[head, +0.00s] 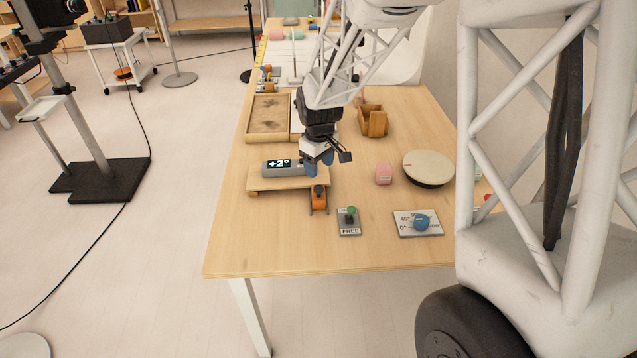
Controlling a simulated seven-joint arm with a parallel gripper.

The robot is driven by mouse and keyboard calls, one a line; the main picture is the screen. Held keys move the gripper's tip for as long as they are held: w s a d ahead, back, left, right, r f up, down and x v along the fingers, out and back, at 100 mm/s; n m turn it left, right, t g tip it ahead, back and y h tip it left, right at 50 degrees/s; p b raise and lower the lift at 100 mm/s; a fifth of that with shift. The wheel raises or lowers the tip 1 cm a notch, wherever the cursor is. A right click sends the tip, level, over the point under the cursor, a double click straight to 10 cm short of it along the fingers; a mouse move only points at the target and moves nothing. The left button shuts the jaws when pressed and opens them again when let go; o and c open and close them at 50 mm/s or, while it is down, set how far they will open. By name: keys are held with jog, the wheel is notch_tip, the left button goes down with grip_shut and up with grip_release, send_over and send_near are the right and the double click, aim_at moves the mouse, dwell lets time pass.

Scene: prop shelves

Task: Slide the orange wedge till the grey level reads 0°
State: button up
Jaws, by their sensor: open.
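The grey level (283,168) lies on a light wooden board (265,184) and its display reads +2°. The orange wedge (319,201) is at the board's right end and sticks out toward the front of the table. How far it reaches under the board is hidden. My gripper (320,163) is open, just above and behind the wedge, by the right end of the level. Blue parts show at its tip; whether they touch the level or board I cannot tell. I see nothing held in it.
In front stand a plate marked FREE (349,229) with a green knob and a plate (407,231) with a blue dial. A pink block (384,174) and round disc (428,167) are at right. A wooden tray (250,131) and wooden box (374,121) are behind. The front-left table is clear.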

aim_at(319, 188)
jog(key=shift+f, duration=0.2)
dwell(0.3)
jog(key=shift+f, duration=3.75)
grip_shut()
